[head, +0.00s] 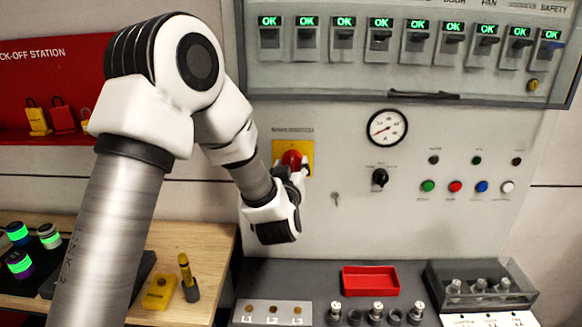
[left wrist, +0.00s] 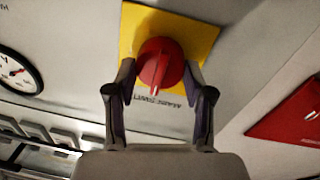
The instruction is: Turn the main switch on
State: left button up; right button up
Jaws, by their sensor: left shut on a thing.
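The main switch is a red rotary knob (head: 291,160) on a yellow square plate (head: 307,148), on the upright grey panel. In the left wrist view the red knob (left wrist: 160,64) sits at the top middle on its yellow plate (left wrist: 197,34), with a pale line on the knob. My left gripper (left wrist: 160,75) is shut on the knob, one finger on each side. In the head view my left gripper (head: 292,173) reaches the knob from below and covers its lower part. My right gripper is not in view.
A round gauge (head: 387,127) and a black selector (head: 380,177) are to the right of the switch. A key (head: 335,198) sticks out of the panel. Below, a grey bench holds a red tray (head: 371,280). A glass-fronted breaker box (head: 400,80) is above.

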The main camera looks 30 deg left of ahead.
pick_arm(q)
jog(key=shift+m, duration=0.4)
jog(key=m+p, duration=0.1)
jog(key=m, duration=0.2)
jog(key=shift+r, duration=0.1)
jog(key=m+p, duration=0.2)
jog(key=m, duration=0.2)
jog(key=shift+w+r+m+g, duration=0.1)
jog(key=shift+m+g, duration=0.2)
jog(key=shift+m, duration=0.1)
jog(key=m+p, duration=0.2)
jog(key=m, duration=0.2)
jog(key=shift+d+g+p, duration=0.1)
jog(key=shift+g+p, duration=0.2)
jog(key=shift+p, duration=0.05)
jog(key=shift+w+m+y+p, duration=0.1)
jog(key=shift+m+y+p, duration=0.4)
jog(key=shift+m+p, duration=1.15)
jog(key=shift+m+b, duration=0.5)
jog(key=shift+m, duration=0.15)
jog(key=o, duration=1.2)
jog(key=shift+a+f, duration=0.2)
jog(key=shift+d, duration=0.1)
